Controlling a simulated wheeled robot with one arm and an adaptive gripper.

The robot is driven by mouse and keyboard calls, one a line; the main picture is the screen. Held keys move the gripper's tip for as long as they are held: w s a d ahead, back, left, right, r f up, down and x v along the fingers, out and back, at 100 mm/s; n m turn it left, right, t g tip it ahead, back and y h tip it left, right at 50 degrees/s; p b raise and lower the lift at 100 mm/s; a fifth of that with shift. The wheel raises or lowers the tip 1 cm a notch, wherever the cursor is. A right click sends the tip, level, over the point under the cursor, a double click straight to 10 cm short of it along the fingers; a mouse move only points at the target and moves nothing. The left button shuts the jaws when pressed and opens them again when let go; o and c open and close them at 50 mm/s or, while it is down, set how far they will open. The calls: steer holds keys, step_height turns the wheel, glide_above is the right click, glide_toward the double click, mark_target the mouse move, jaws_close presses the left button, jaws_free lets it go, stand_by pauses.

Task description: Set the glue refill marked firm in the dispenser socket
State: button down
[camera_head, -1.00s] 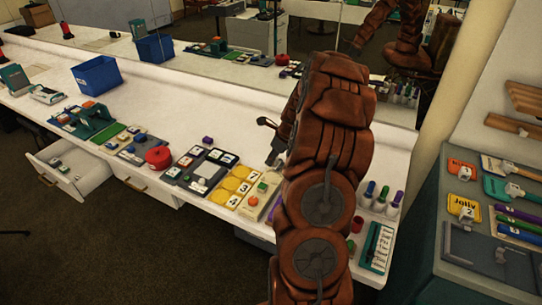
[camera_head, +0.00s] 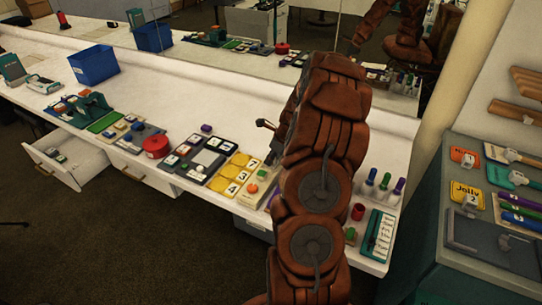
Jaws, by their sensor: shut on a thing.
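My gripper (camera_head: 268,142) is over the worktop, mostly hidden behind my brown arm; only its dark and pale outer parts show at the arm's left edge. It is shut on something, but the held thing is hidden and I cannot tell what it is. No marking that reads "firm" can be made out. I cannot pick out the dispenser socket with certainty. Pale-bodied bottles with green, blue and purple tops (camera_head: 384,182) stand on the worktop right of my arm.
On the white worktop (camera_head: 215,95) are a blue bin (camera_head: 93,65), a red round thing (camera_head: 155,146), yellow number tiles (camera_head: 237,174), a purple block (camera_head: 206,128) and a red cup (camera_head: 358,211). An open drawer (camera_head: 70,158) juts out at left. A mirror backs the worktop. A side cabinet (camera_head: 440,225) stands right.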

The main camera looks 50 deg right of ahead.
steer(key=c, duration=0.9)
jaws_free()
steer(key=shift+c, duration=0.2)
steer(key=shift+r, duration=0.1)
steer(key=v, duration=1.2)
